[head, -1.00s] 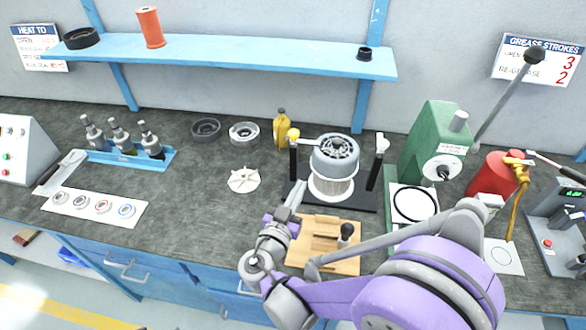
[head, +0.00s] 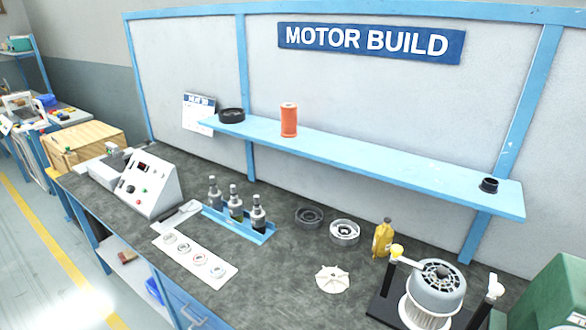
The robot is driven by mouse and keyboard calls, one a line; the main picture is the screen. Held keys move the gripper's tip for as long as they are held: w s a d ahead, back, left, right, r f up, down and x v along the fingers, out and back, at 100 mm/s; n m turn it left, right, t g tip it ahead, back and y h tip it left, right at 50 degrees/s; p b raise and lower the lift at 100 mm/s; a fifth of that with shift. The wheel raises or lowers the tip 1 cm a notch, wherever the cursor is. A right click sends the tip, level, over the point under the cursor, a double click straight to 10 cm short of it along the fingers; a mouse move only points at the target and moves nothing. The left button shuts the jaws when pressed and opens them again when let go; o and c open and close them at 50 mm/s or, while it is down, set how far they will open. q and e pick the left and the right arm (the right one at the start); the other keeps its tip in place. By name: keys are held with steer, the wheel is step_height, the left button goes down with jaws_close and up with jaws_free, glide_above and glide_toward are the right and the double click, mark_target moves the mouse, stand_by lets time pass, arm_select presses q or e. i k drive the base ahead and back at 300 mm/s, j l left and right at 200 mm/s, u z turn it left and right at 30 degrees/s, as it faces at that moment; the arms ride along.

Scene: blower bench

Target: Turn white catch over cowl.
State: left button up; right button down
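The motor's grey cowl (head: 437,284) sits at the lower right of the head view, on top of a white finned body (head: 425,312). It stands on a black base (head: 384,307) between two black posts. The white catch (head: 495,287) is on top of the right post, beside the cowl. I cannot tell whether either catch touches the cowl. The lower part of the base is cut off by the frame. Neither of my grippers is in view.
A white fan wheel (head: 332,279), two rings, including a dark one (head: 309,217), and a yellow bottle (head: 382,239) stand left of the motor. A blue tray (head: 243,229) holds bottles. A blue shelf (head: 380,167) runs above. A green machine (head: 556,294) stands at the right edge.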

mark_target(496, 288)
steer(key=z, duration=1.6)
